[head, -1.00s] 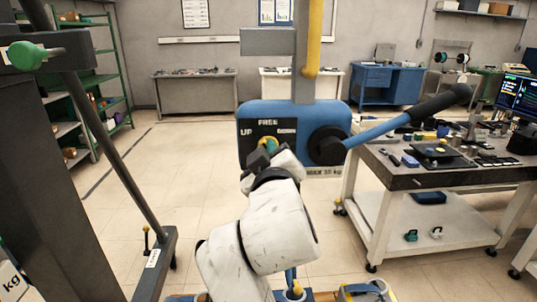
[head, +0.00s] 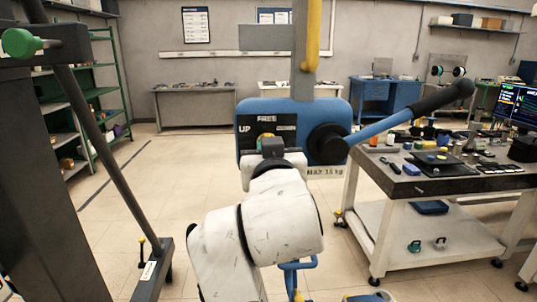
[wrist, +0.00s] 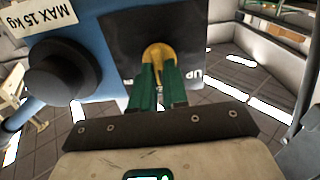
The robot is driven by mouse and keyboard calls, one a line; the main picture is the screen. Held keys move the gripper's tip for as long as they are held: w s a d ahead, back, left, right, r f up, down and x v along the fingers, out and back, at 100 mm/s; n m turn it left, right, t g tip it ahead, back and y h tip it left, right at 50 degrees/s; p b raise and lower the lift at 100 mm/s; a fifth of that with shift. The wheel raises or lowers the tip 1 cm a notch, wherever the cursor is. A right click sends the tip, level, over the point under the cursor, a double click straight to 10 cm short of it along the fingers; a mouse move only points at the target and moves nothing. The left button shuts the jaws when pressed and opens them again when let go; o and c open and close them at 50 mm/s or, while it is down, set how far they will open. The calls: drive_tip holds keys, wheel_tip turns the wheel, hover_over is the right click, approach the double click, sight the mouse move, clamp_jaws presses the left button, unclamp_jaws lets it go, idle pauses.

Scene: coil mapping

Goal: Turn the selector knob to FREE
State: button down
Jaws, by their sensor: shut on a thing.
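The selector knob (wrist: 157,52) is yellow and round and sits on the black plate (wrist: 196,38) of the blue hoist housing. In the head view the plate (head: 250,142) carries the labels FREE at the top, UP at the left and another at the right, too small to read clearly. My gripper (wrist: 157,70) has green fingers and is shut on the knob. Which label the knob points at cannot be told.
A black hub (head: 328,145) with a long blue lever (head: 390,122) juts from the housing to the right. A work table (head: 440,185) with small parts stands right of it. A dark post with a slanted bar (head: 105,145) stands at the left. The floor between is clear.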

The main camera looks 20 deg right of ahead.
idle(0.3)
drive_tip(key=c, duration=1.1)
unclamp_jaws()
drive_tip(key=shift+c, duration=0.2)
drive_tip(key=b+v, duration=0.1)
drive_tip(key=v, duration=0.9)
drive_tip(key=shift+s+a, duration=0.15)
drive_tip(key=shift+s, duration=0.25)
